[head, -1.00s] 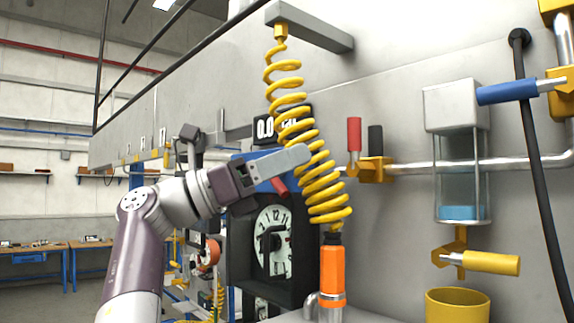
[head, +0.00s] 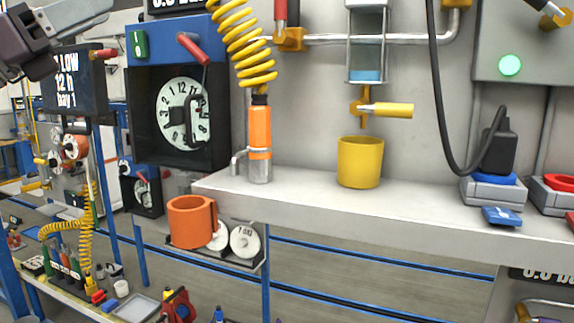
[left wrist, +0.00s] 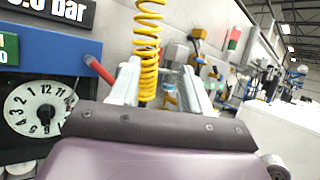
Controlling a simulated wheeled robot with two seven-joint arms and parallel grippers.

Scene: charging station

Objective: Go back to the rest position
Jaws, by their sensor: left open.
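My left gripper (left wrist: 160,68) is open in the left wrist view, its two pale fingers apart. Part of its dark body and wrist (head: 38,38) shows at the top left corner of the head view, well left of the yellow coiled hose (head: 243,45). In the left wrist view the hose (left wrist: 148,45) shows behind the gap between the fingers. The hose ends in an orange-handled nozzle (head: 260,128) standing upright on the shelf. My right gripper is not in view.
A shelf (head: 420,208) carries a yellow cup (head: 360,162) and, to the right, a black plug on a blue and grey base (head: 493,190). A dial box (head: 185,110) stands left of the nozzle. An orange mug (head: 192,221) sits on a lower ledge.

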